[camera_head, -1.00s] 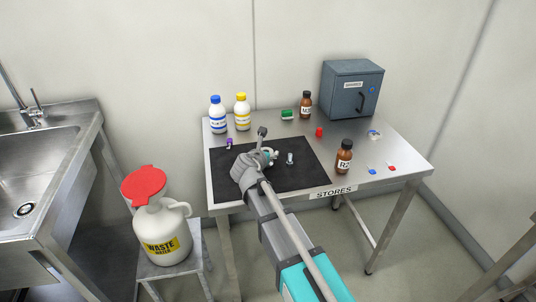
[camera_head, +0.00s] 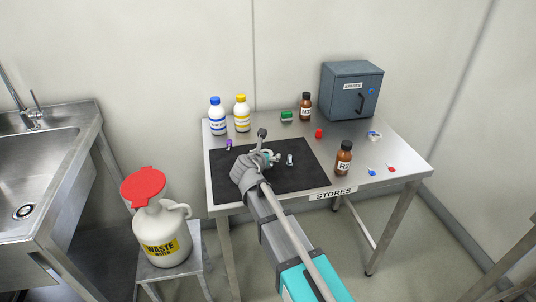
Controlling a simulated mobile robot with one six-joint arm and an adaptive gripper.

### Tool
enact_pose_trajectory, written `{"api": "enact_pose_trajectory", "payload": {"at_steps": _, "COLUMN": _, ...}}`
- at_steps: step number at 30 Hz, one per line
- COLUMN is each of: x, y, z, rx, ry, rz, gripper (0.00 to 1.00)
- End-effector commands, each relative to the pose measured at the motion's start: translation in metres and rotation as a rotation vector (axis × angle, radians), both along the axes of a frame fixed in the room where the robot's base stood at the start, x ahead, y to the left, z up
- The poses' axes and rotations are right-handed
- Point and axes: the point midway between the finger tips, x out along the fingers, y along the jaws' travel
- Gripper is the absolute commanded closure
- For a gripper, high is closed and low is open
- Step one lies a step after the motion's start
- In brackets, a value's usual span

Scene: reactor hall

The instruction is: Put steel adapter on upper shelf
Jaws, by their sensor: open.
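A small upright silvery piece (camera_head: 290,159), which looks like the steel adapter, stands on the black mat (camera_head: 300,180) on the steel table. My gripper (camera_head: 272,157) is over the mat just left of this piece, with a small gap between them in the picture. The gripper is open and nothing shows held in it. My wrist hides part of the fingers and of the mat. No open shelf shows. A grey-blue cabinet (camera_head: 352,90) with its door shut stands at the table's back right; its inside is hidden.
Blue-capped (camera_head: 217,117) and yellow-capped (camera_head: 242,114) white bottles stand behind the mat. Brown bottles stand at the back (camera_head: 305,106) and right of the mat (camera_head: 344,158). Small coloured pieces lie around, including a red one (camera_head: 319,133). A waste jug (camera_head: 162,235) stands left of the table.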

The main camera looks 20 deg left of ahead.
Motion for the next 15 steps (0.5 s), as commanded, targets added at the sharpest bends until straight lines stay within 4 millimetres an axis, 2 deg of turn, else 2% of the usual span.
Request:
{"api": "enact_pose_trajectory", "payload": {"at_steps": 8, "x": -0.027, "y": 0.0, "z": 0.013, "rx": -0.001, "ry": 0.0, "rz": 0.002, "gripper": 0.0}}
{"api": "enact_pose_trajectory", "payload": {"at_steps": 15, "x": -0.064, "y": 0.001, "z": 0.029, "rx": 0.0, "ry": 0.0, "rz": 0.002, "gripper": 0.0}}
